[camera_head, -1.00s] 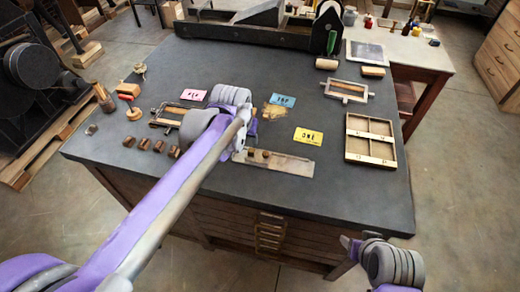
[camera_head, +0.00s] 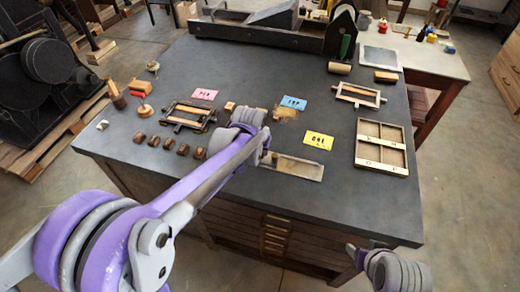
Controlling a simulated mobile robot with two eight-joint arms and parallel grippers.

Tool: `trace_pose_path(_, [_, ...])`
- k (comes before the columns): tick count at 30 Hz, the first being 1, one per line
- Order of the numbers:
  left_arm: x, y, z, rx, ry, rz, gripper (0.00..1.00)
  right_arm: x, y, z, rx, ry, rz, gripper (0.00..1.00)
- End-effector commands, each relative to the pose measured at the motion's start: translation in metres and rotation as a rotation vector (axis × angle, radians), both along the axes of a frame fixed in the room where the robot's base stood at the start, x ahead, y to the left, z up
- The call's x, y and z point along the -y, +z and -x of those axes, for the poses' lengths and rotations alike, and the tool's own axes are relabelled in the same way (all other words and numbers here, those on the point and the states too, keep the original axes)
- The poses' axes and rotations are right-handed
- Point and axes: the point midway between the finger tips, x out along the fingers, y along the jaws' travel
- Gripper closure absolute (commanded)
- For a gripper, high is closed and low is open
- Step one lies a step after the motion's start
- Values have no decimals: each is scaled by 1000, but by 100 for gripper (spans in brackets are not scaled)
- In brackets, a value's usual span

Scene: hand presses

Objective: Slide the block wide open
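A long, flat, pale wooden piece (camera_head: 297,167) lies near the front of the dark table, and its left end is hidden by my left arm. My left gripper (camera_head: 264,154) is at that hidden end; its fingers are too small and covered to tell open from shut, and I cannot tell whether it touches the piece. A dark frame (camera_head: 187,116) with orange-brown wood inside lies left of my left arm. A lighter frame with a bar (camera_head: 358,95) lies at the right. I cannot tell which piece is the sliding block. My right gripper (camera_head: 356,256) hangs beyond the table's front edge, away from everything.
Several small brown blocks (camera_head: 168,143) line the left front. Pink (camera_head: 204,94), blue (camera_head: 293,102) and yellow (camera_head: 318,140) cards lie mid-table. A compartmented wooden tray (camera_head: 381,147) lies at the right. A black press (camera_head: 262,33) stands at the back. The right front tabletop is clear.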

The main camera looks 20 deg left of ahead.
Motion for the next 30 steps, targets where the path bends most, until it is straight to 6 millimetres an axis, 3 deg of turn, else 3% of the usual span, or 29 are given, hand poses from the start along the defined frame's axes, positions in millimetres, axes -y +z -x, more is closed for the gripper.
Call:
trace_pose_path(1, [0, 0, 0, 0, 0, 0, 79, 0, 0, 0, 0, 0, 0, 40])
trace_pose_path(5, [0, 0, 0, 0, 0, 0, 100, 0, 0, 0, 0, 0, 0, 40])
trace_pose_path(30, [0, 0, 0, 0, 0, 0, 100, 0, 0, 0, 0, 0, 0, 40])
